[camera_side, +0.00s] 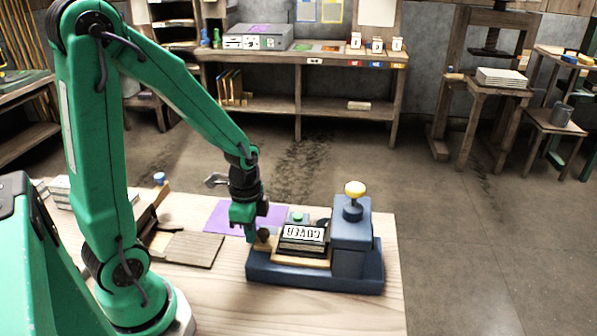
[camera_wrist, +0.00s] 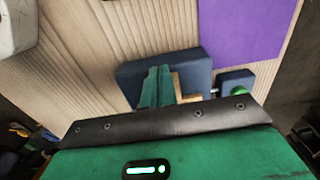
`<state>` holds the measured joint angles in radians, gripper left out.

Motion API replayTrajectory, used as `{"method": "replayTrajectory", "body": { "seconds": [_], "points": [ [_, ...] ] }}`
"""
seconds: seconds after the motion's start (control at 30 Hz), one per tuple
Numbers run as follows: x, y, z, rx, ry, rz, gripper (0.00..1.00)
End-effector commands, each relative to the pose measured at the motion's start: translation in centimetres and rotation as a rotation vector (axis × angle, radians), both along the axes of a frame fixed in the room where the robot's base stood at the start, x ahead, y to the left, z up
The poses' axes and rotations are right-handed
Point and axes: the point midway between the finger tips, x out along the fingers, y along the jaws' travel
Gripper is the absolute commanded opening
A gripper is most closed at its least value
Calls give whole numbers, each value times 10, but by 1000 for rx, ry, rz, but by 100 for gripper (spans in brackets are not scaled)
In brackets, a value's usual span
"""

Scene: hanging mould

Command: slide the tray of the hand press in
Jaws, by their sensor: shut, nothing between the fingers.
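In the wrist view the shut fingers (camera_wrist: 155,88) hide part of the tray (camera_wrist: 177,86) and base (camera_wrist: 130,78).
A green button (camera_side: 298,216) on a blue box stands behind the press. A purple sheet (camera_side: 230,218) lies behind left. A wooden board (camera_side: 192,249) lies left of the press. The bench front is clear (camera_side: 225,305).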

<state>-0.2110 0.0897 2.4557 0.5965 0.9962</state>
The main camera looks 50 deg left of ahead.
Motion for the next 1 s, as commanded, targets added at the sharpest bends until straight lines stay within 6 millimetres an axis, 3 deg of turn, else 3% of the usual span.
{"method": "replayTrajectory", "body": {
  "seconds": [1.0],
  "points": [
    [30, -31, 0, 0, 0, -2, 0]
  ]
}}
